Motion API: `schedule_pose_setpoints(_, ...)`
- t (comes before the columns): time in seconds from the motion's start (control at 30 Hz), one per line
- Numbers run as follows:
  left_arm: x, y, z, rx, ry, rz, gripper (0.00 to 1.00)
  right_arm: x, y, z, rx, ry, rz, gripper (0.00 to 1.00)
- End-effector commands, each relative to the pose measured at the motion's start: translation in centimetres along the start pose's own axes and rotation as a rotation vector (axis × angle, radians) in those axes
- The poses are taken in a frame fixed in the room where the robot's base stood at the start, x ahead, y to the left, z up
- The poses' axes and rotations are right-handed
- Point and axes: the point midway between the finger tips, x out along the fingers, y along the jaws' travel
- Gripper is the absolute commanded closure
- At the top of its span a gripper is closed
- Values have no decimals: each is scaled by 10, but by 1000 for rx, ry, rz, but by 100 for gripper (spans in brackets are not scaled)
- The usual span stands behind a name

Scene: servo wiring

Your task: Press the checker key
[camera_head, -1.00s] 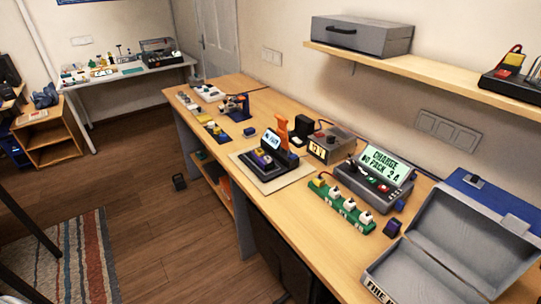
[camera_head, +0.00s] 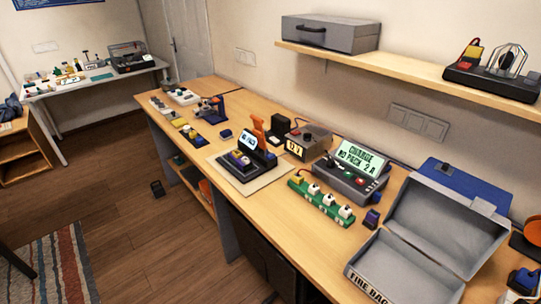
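A black device with a small tilted lit screen (camera_head: 248,139) stands on a pale mat (camera_head: 270,179) in the middle of the bench. It looks like the checker, but its label is too small to read. A purple block and a light key-like part (camera_head: 240,159) sit on its base; I cannot tell which part is the key. A grey charger (camera_head: 356,183) to its right shows "CHARGE NO PACK 2 A". Neither of my grippers is in view, so their states and distance from the device are hidden.
A green strip (camera_head: 320,202) with several white plugs lies in front of the charger. An orange upright part (camera_head: 258,129) and a power unit (camera_head: 306,140) stand behind the device. An open grey case (camera_head: 440,235) fills the bench's right. Bare wood lies along the front edge.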

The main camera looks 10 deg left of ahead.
Motion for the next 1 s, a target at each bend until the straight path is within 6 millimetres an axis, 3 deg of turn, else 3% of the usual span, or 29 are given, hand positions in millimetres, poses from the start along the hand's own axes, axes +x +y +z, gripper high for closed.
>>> schedule_pose_setpoints(0.07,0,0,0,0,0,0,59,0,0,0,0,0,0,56)
schedule_pose_setpoints(0.4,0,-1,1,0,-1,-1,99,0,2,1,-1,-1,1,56)
schedule_pose_setpoints(1.0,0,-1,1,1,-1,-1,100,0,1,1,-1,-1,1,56)
